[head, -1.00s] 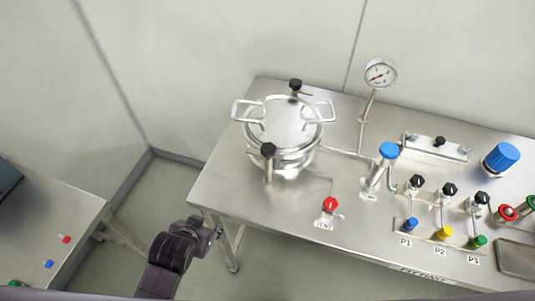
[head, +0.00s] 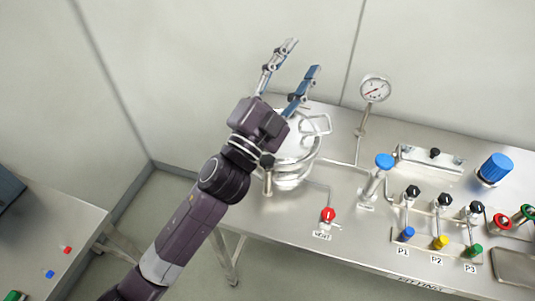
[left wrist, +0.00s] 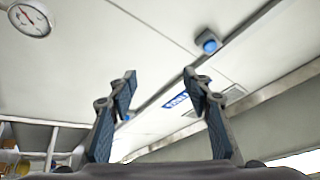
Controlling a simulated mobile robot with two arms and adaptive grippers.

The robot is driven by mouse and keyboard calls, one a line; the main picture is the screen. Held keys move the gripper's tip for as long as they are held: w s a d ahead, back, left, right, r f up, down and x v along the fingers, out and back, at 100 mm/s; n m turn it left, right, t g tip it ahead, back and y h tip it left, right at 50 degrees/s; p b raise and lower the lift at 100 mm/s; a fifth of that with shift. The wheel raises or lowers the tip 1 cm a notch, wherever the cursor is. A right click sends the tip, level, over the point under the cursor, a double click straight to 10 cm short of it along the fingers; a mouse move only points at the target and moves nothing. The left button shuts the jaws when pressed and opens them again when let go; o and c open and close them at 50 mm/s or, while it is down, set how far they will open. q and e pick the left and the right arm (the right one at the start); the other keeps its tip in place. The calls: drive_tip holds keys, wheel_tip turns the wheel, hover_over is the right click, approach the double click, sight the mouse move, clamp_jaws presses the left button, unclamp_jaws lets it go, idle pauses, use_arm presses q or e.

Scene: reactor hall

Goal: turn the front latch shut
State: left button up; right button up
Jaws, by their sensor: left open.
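The steel pot-like vessel (head: 293,178) stands on the steel bench, its lid partly hidden behind my left gripper. The front latch (head: 268,186) is at the vessel's near side, a metal stem with a black knob on top, close beside my left wrist. It looks upright, but I cannot tell how far it is turned. My left gripper (head: 302,57) is open and empty, above and beyond the latch, with its fingers pointing up and away. In the left wrist view, its spread fingers (left wrist: 160,75) have nothing between them. The back latch is hidden. My right gripper is not in view.
A pressure gauge (head: 375,89) stands behind the vessel. A red vent valve (head: 328,215) is at its front right. A blue-topped cylinder (head: 384,162) and several black-knobbed valves (head: 443,200) are further right. A side table (head: 45,225) stands at the left.

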use_arm(q)
drive_tip(key=s+d+r+m+g+h, duration=0.5)
drive_tip(key=s+d+m+g+h, duration=0.2)
drive_tip(key=d+m+g+h, duration=0.45)
drive_tip(key=s+d+f+m+g+y, duration=0.35)
drive_tip(key=s+d+m+g, duration=0.45)
drive_tip(key=m, duration=0.5)
drive_tip(key=m+y, duration=0.6)
drive_tip(key=y, duration=1.5)
hover_over(268, 159)
drive_tip(key=shift+t, duration=0.35)
wheel_tip(268, 159, down, 17)
drive_tip(key=shift+r, duration=0.1)
drive_tip(key=shift+a+f+p, duration=0.2)
drive_tip(key=shift+p, duration=0.1)
wheel_tip(268, 159, down, 6)
drive_tip(key=p, duration=0.3)
drive_tip(key=shift+d+f, duration=0.15)
drive_tip(key=shift+f, duration=0.5)
